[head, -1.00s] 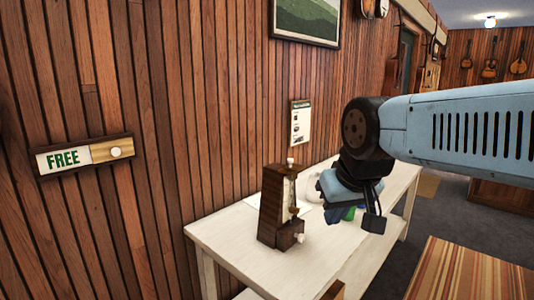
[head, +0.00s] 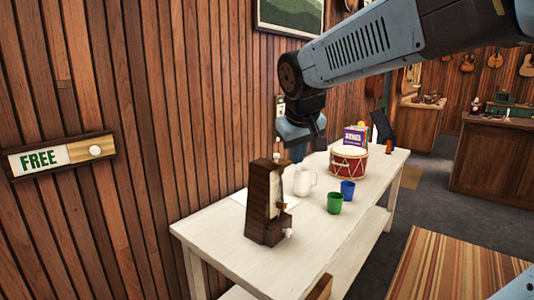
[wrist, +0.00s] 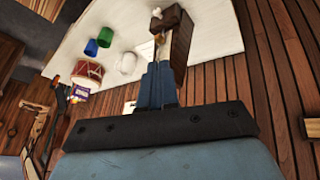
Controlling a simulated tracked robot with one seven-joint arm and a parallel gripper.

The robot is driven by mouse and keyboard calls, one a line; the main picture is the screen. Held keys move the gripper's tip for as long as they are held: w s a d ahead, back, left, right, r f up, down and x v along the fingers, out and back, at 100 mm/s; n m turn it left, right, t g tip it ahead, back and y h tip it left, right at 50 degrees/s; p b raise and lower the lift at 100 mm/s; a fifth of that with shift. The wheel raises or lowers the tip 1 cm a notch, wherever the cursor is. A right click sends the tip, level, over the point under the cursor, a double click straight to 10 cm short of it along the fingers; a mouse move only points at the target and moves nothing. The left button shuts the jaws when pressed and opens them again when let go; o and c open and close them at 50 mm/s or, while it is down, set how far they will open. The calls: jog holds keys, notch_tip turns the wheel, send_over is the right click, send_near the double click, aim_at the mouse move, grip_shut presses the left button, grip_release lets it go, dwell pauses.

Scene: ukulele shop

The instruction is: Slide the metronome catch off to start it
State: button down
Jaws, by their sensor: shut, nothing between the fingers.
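The metronome (head: 264,208) is a dark wooden upright case on the near end of the white table, with a pale front face. A small brass-brown catch (head: 281,206) sits on its front, and a white knob (head: 289,233) sticks out low down. In the wrist view the metronome (wrist: 181,46) is just beyond my fingertips, and the catch (wrist: 159,39) lies close to them. My gripper (wrist: 158,66) is shut and empty. In the head view my gripper (head: 298,150) hangs above and behind the metronome; its fingertips are hard to make out. I cannot tell whether they touch anything.
On the white table (head: 225,238) stand a white mug (head: 304,182), a green cup (head: 334,203), a blue cup (head: 347,190) and a red drum (head: 348,162). The wood-panelled wall (head: 150,150) runs close behind. A FREE sign (head: 40,158) hangs at left.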

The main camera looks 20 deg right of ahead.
jog(key=w+a+n, duration=0.1)
jog(key=w+a, duration=0.1)
jog(key=w, duration=0.6)
jog(key=w+a+r+n+h, duration=0.1)
jog(key=w+a, duration=0.2)
jog(key=w, duration=0.5)
jog(key=shift+w+a+r+t, duration=0.15)
jog(key=shift+w+r+t, duration=0.15)
jog(key=shift+w, duration=0.1)
send_near(277, 159)
jog(key=w+a+f, duration=0.1)
jog(key=a+f, duration=0.3)
jog(key=shift+w+d+f, duration=0.25)
jog(key=shift+w+d, duration=0.35)
jog(key=shift+d, duration=0.3)
jog(key=shift+w+d+f, duration=0.25)
jog(key=shift+w+d, duration=0.35)
jog(key=shift+d, duration=0.25)
